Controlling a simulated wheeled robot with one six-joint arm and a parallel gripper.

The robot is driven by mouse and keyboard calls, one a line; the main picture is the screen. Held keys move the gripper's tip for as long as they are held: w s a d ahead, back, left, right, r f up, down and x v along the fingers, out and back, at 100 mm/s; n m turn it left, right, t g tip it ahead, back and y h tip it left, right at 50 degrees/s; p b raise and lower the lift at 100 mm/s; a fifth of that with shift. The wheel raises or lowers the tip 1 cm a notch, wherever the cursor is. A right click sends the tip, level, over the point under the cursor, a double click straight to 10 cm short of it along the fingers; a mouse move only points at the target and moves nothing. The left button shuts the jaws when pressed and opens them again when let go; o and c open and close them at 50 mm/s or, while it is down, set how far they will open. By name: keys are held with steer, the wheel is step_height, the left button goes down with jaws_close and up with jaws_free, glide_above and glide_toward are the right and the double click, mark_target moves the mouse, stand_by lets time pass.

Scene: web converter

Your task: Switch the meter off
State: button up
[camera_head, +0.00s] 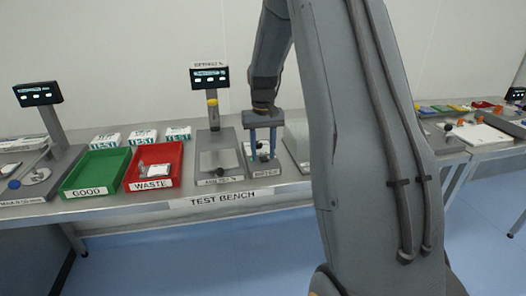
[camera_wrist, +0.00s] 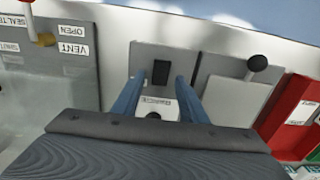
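A small grey unit with a front label (camera_head: 263,171) stands on the test bench under my gripper; I take it for the meter, but its label is too small to read. In the wrist view its grey plate (camera_wrist: 146,58) carries a black switch (camera_wrist: 161,72) and a white labelled part (camera_wrist: 165,106). I cannot tell the switch's position. My gripper (camera_head: 262,156) points down over the unit, its two blue fingers apart and nothing held between them. In the wrist view the fingertips (camera_wrist: 158,80) lie on either side of the switch; contact is not clear.
Left of the unit stands a station with a screen (camera_head: 210,77) and a black knob (camera_wrist: 257,63). Further left are the red WASTE bin (camera_head: 153,184) and green GOOD bin (camera_head: 88,190). A panel marked OPEN and VENT (camera_wrist: 73,48) is close on the other side.

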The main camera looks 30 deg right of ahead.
jaws_close()
steer(key=shift+s+a+t+h+b, duration=0.1)
steer(key=shift+s+t+h+b, duration=0.15)
steer(key=shift+t, duration=0.4)
steer(key=shift+s+t+h+b, duration=0.2)
steer(key=shift+t+b, duration=0.1)
steer(key=shift+t, duration=0.35)
steer(key=shift+s+a+r+t+h+b, duration=0.1)
steer(key=shift+s+t+h+b, duration=0.15)
steer(key=shift+t+b, duration=0.85)
steer(key=shift+p, duration=0.3)
steer(key=shift+o, duration=0.3)
jaws_free()
steer(key=b+v, duration=0.1)
steer(key=v, duration=0.7)
